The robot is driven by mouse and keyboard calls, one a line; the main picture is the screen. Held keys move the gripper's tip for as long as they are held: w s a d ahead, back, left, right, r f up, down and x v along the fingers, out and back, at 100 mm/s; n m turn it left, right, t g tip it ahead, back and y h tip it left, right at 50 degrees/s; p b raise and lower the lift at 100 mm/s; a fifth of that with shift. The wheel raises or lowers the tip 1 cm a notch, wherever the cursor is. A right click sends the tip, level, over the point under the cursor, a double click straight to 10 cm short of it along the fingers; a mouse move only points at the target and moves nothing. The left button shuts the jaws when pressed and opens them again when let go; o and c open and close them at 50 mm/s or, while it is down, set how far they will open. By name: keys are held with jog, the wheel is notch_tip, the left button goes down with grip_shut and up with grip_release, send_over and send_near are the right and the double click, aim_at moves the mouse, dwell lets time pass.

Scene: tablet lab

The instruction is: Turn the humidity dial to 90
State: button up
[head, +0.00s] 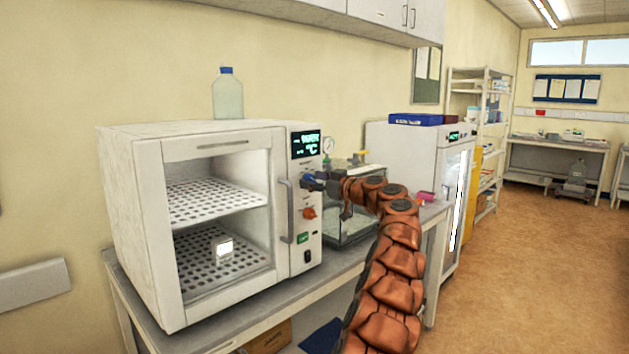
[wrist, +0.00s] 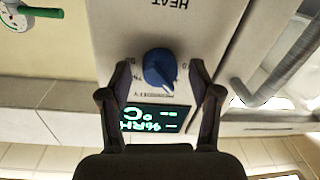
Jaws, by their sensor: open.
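The humidity dial is a blue knob (wrist: 158,68) on the white front panel, upside down in the wrist view. A light pointer mark shows on its face, but its setting is too small to read. My gripper (wrist: 158,75) is open, with one finger on each side of the knob. I cannot tell whether either finger touches it. In the head view my gripper (head: 319,182) is at the panel, below the lit display (head: 305,144), and partly covers the knob. The display shows green signs including %RH and °C; no value is readable.
The panel belongs to a white chamber (head: 118,150) with a glass door and perforated shelves. An orange knob (head: 309,213), a green switch (head: 303,238) and a black switch (head: 307,257) sit below. A door handle (head: 287,210) is left; a glass tank (head: 350,222) is right.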

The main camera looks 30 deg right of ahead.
jog(key=c, duration=1.1)
jog(key=shift+c, duration=0.2)
